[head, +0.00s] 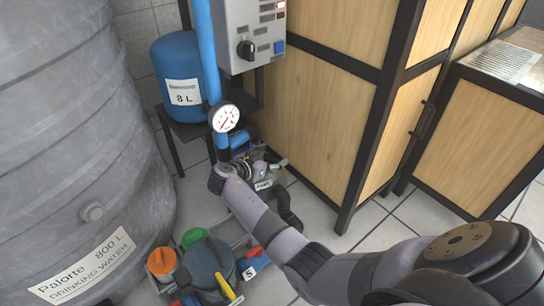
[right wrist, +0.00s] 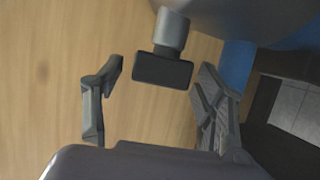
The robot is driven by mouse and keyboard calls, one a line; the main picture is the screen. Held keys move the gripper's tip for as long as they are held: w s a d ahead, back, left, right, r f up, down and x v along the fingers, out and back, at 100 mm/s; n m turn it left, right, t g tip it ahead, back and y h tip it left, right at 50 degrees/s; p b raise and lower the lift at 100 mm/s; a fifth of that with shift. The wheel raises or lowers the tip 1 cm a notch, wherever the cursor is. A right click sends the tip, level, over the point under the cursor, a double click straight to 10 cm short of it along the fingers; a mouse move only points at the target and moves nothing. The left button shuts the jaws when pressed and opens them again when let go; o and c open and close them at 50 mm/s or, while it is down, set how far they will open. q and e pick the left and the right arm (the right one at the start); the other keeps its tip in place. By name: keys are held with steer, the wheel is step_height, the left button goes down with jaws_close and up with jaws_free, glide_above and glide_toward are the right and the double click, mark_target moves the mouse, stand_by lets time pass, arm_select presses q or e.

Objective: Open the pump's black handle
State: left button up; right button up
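The black handle (right wrist: 162,70) shows in the right wrist view as a dark rectangular block on the end of a short grey stem (right wrist: 172,30). My right gripper (right wrist: 158,88) is open, with one finger to the left of the handle and one to the right. Gaps show between the handle and both fingers, and the depth between them is hard to judge. In the head view my right gripper (head: 262,165) is low beside the blue pipe, below the pressure gauge (head: 225,118). My wrist and forearm cover much of the pump there, and I cannot make out the handle. My left gripper is not in view.
A wood-panelled cabinet (head: 318,105) stands close to the right of my gripper. A large grey water tank (head: 75,130) fills the left. A blue 8 L tank (head: 178,75) and a grey control box (head: 252,30) are behind.

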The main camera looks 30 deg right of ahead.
steer(key=c, duration=1)
steer(key=shift+c, duration=0.5)
